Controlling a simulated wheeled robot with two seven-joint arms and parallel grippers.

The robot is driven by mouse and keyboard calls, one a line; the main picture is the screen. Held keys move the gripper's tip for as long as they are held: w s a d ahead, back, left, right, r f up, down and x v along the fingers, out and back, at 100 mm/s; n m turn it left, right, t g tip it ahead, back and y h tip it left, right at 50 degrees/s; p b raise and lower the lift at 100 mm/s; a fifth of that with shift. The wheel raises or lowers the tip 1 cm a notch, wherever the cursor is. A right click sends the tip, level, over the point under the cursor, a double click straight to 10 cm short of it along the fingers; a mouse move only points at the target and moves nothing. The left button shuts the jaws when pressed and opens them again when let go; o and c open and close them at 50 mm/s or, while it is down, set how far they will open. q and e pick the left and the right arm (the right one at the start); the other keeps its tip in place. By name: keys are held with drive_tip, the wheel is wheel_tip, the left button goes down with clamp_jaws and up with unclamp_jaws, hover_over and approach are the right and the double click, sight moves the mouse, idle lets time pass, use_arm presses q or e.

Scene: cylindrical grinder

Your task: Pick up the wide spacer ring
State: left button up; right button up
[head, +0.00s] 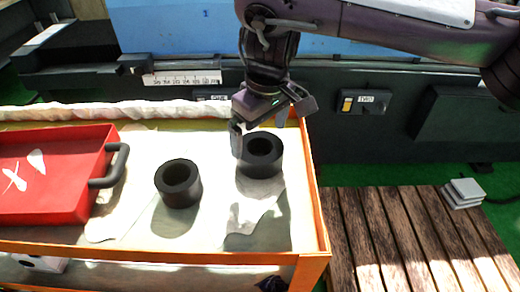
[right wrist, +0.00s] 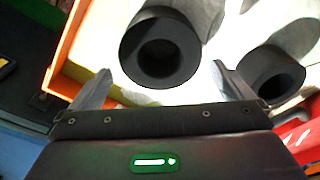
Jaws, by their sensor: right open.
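Two dark, thick-walled rings stand on the light top of an orange-edged cart. The right ring (head: 262,173) looks slightly larger and is likely the wide spacer ring; it also shows in the right wrist view (right wrist: 160,27). The left ring (head: 180,199) stands nearer the front and shows at the right of the wrist view (right wrist: 261,90). My right gripper (head: 262,130) is open and empty, just behind and above the right ring. In the wrist view its fingers (right wrist: 162,70) are spread wider than that ring, which lies ahead between them. My left gripper is out of view.
A red tray (head: 55,210) with a dark handle (head: 112,165) is on the cart's left. The cart's orange rim (head: 310,190) bounds the right side. A dark machine front (head: 420,120) stands behind. A slatted wooden platform (head: 400,235) lies to the right, with grey blocks (head: 463,192).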

sight(259, 148)
wheel_tip(259, 148, down, 5)
drive_tip(key=shift+s+r+p, duration=0.1)
drive_tip(key=shift+r+p, duration=0.05)
drive_tip(key=shift+p, duration=0.6)
drive_tip(key=shift+f, duration=0.4)
drive_tip(key=c, duration=1.7)
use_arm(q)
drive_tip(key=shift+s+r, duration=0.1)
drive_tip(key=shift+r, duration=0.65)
use_arm(e)
drive_tip(key=shift+w+a, duration=0.1)
drive_tip(key=shift+w, duration=0.15)
drive_tip(key=shift+c, duration=0.4)
drive_tip(key=shift+r, duration=0.25)
